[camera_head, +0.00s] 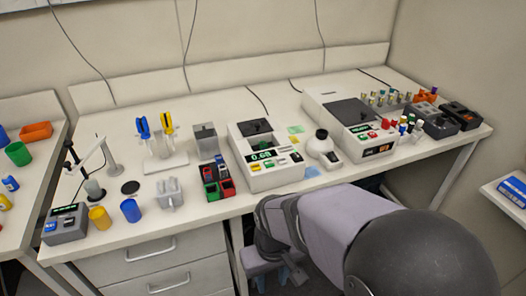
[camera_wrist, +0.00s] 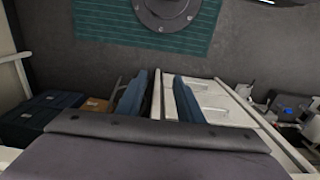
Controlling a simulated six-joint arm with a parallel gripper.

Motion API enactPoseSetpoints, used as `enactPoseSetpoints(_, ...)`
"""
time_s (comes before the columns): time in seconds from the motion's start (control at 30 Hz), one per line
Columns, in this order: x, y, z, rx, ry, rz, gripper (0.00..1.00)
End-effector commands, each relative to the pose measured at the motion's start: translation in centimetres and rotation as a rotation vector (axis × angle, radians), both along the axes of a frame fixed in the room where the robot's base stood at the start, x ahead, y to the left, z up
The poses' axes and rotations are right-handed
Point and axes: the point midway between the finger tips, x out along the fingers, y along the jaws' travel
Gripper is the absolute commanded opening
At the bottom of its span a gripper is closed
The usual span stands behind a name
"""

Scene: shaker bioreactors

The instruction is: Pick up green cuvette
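A small rack (camera_head: 211,197) with red, green, blue and dark parts stands near the front edge of the bench, left of the white instrument with the "0.60"-like display. The rack is not visible there.
The white display instrument (camera_head: 270,177) stands close right of the rack. A grey holder (camera_head: 170,194), a blue cup (camera_head: 131,210) and a yellow cup (camera_head: 99,217) stand to its left. Pipettes on a stand (camera_head: 165,160) are behind left. Drawers (camera_head: 165,265) lie under the bench.

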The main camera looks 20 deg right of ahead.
Motion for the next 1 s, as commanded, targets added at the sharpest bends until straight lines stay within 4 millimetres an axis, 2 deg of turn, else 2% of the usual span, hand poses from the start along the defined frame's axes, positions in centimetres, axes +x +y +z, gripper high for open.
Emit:
enactPoseSetpoints(0.3,0.1,0.0,0.1,0.000,0.000,0.002,0.28)
enactPoseSetpoints(0.47,1.5,0.0,1.3,0.000,-0.001,0.053,0.28)
enactPoseSetpoints(0.57,3.7,0.0,3.0,-0.001,-0.003,0.135,0.28)
enactPoseSetpoints(0.67,7.0,0.1,5.3,-0.002,-0.005,0.262,0.28)
enactPoseSetpoints(0.8,12.4,0.2,8.6,-0.005,-0.006,0.486,0.28)
enactPoseSetpoints(1.0,20.1,0.4,12.6,-0.011,-0.009,0.824,0.28)
